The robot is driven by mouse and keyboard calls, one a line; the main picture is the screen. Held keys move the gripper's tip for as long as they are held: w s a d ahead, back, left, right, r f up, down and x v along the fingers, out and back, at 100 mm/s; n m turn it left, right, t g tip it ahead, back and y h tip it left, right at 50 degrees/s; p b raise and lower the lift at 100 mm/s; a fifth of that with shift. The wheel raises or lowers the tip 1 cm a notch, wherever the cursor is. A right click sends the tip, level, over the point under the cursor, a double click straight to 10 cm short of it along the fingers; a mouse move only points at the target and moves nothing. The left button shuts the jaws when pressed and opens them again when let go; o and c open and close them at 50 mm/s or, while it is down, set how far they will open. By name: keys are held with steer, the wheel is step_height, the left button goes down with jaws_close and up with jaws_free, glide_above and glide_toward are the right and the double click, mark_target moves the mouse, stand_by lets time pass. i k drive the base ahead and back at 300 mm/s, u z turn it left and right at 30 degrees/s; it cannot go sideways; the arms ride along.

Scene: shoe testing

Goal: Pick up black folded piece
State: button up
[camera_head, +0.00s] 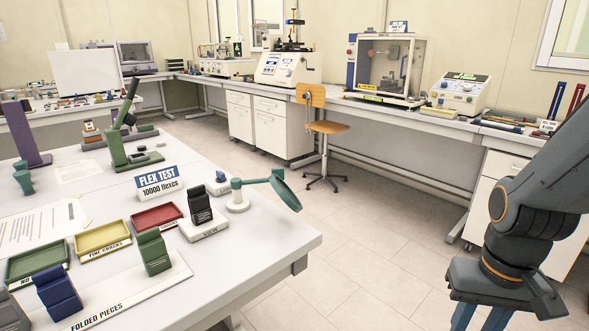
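The black folded piece (200,207) stands upright on a small white base (209,231) on the near table. It is right of the red tray and left of the magnifier's stand. My gripper (481,318) is at the lower right, over the floor and well away from the table and the piece. Its two blue fingers are apart with nothing seen between them; their tips are cut off by the bottom edge.
A "FOLDED PIECES" board (118,305) holds a green folded piece (153,251) and a blue one (57,292). A red tray (157,217), FLEX TEST sign (159,182) and magnifier (285,188) stand close by. Open floor (370,250) lies between table and gripper.

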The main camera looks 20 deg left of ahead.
mark_target(201, 212)
steer(key=z, duration=0.05)
steer(key=k, duration=0.7)
steer(key=u, duration=1.3)
steer(key=i, duration=0.45)
steer(key=u, duration=0.05)
